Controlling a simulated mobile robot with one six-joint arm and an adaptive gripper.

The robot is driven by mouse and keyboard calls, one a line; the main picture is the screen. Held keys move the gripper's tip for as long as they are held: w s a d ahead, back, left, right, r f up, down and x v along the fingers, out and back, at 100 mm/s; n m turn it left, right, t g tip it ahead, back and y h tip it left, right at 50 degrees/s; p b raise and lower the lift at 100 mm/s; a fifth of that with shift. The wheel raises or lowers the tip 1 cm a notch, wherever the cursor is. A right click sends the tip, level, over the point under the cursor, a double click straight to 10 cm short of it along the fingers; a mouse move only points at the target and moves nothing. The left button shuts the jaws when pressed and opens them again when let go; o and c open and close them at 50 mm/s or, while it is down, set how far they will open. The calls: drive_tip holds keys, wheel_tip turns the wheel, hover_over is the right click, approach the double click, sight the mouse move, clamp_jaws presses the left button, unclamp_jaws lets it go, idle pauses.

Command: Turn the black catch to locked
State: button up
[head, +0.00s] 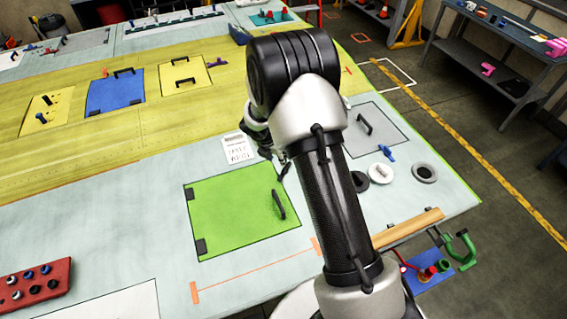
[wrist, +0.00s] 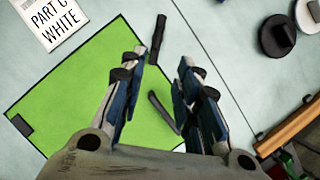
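The black catch (wrist: 158,40) is a dark bar on the pale wing skin in the wrist view, beside the right edge of the green panel (wrist: 70,90). It lies beyond and between my fingertips. The green panel (head: 235,220) has a black handle (head: 279,205), which also shows between my fingers in the wrist view (wrist: 160,108). My gripper (wrist: 163,68) is open, its two fingers apart with nothing between the tips. In the head view my gripper (head: 272,155) is largely behind my arm, near the panel's far right corner; the catch cannot be clearly told from the fingers there.
A printed card (head: 238,149) lies beyond the panel. Black, white (head: 380,173) and grey (head: 425,173) round pieces lie right of my arm, near a blue catch (head: 386,153) and a wooden strip (head: 410,228). A red rack (head: 35,285) stands at the left.

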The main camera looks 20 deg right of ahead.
drive_tip(key=x, duration=1.4)
drive_tip(key=shift+w+d+f+p, duration=0.1)
drive_tip(key=shift+w+f+p, duration=0.1)
drive_tip(key=shift+w+p, duration=0.15)
drive_tip(key=shift+c, duration=0.6)
clamp_jaws()
